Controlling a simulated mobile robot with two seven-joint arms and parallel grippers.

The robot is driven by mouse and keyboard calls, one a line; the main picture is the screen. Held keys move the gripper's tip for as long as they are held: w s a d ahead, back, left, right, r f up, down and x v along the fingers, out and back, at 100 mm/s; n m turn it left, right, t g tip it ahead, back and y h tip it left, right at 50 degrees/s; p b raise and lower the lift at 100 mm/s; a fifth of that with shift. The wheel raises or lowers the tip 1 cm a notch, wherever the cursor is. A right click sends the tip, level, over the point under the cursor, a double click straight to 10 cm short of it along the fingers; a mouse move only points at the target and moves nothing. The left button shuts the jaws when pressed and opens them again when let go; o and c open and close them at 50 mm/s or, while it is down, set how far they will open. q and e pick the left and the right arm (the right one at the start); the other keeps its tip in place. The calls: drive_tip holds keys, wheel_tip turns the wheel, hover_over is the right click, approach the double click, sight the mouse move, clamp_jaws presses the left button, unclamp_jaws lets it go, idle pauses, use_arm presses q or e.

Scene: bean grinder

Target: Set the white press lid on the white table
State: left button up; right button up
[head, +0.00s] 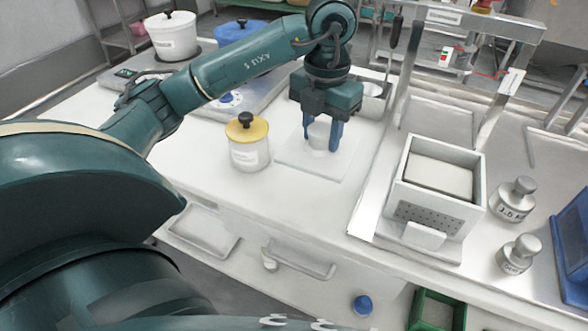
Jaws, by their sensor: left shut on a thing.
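The white press lid (322,166) is a flat square plate with a round pale knob on top. It shows in the head view at the middle of the white table (240,196). My left gripper (322,139) points down over it, with its blue fingers on either side of the knob, shut on it. The plate lies level at the tabletop; I cannot tell whether it touches or hangs just above. The fingers hide part of the knob. My right gripper is not in view.
A white pot with a yellow lid (247,143) stands just left of the press lid. To the right are a white box with a perforated front (436,188) and two metal weights (513,199). A metal frame stands behind the box. The tabletop in front of the press lid is clear.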

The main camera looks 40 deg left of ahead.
use_arm(q)
drive_tip(key=shift+s+a+f, duration=0.2)
drive_tip(key=shift+a+f, duration=0.15)
wheel_tip(320, 180, down, 6)
drive_tip(key=shift+r+b, duration=0.1)
drive_tip(key=shift+b, duration=0.25)
wheel_tip(320, 180, down, 3)
drive_tip(key=shift+f, duration=0.4)
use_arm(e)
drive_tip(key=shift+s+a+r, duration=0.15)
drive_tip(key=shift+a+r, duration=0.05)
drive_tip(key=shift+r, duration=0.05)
use_arm(q)
drive_tip(key=shift+f+b, duration=0.2)
drive_tip(key=shift+b, duration=0.1)
drive_tip(key=o, duration=1.1)
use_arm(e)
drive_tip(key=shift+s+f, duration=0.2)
